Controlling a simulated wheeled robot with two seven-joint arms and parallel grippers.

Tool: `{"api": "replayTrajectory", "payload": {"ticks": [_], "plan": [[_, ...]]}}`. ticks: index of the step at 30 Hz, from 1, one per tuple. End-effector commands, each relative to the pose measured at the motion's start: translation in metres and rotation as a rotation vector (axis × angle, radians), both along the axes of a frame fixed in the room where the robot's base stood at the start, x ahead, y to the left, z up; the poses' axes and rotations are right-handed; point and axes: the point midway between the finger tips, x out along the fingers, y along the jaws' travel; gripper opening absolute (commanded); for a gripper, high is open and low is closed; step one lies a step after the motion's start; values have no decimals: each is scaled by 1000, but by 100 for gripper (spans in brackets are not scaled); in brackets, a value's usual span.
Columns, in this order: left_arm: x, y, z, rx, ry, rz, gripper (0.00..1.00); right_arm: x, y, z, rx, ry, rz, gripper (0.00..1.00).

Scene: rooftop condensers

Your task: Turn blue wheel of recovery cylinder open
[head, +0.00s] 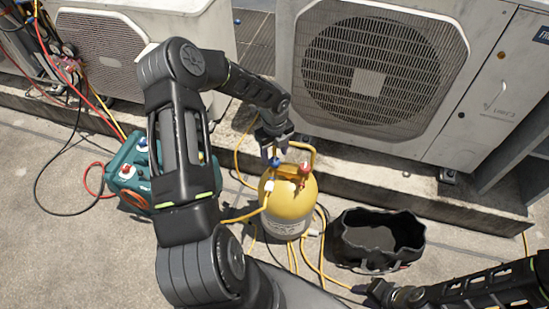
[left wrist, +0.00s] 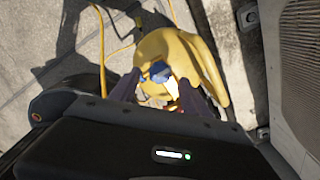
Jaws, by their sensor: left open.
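The yellow recovery cylinder (head: 290,207) stands upright on the concrete in the middle of the head view. Its blue wheel (head: 275,162) is on top, left of a red wheel (head: 304,168). My left gripper (head: 271,150) is just above the blue wheel, pointing down. In the left wrist view the blue wheel (left wrist: 158,72) shows between the open fingers (left wrist: 158,88), with the yellow cylinder (left wrist: 175,45) around it. I cannot tell whether the fingers touch the wheel. My right arm shows at the lower right of the head view; a gripper end (head: 385,295) is partly visible there.
A black open tool bag (head: 342,255) stands right of the cylinder. A teal recovery machine (head: 130,172) is at the left, with yellow and red hoses around. Condenser units (head: 290,85) stand behind on a concrete curb (head: 400,178). Yellow hoses lie beside the cylinder.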

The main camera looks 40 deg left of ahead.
Motion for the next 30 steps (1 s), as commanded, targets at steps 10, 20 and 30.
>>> {"api": "replayTrajectory", "payload": {"ticks": [10,20,30], "plan": [[0,0,-29,0,0,1,55,0,0,-4,0,0,0,36],[0,0,-28,0,-1,1,44,0,0,-3,0,0,0,36],[0,0,-28,0,-1,1,16,0,0,-3,0,0,0,36]]}}
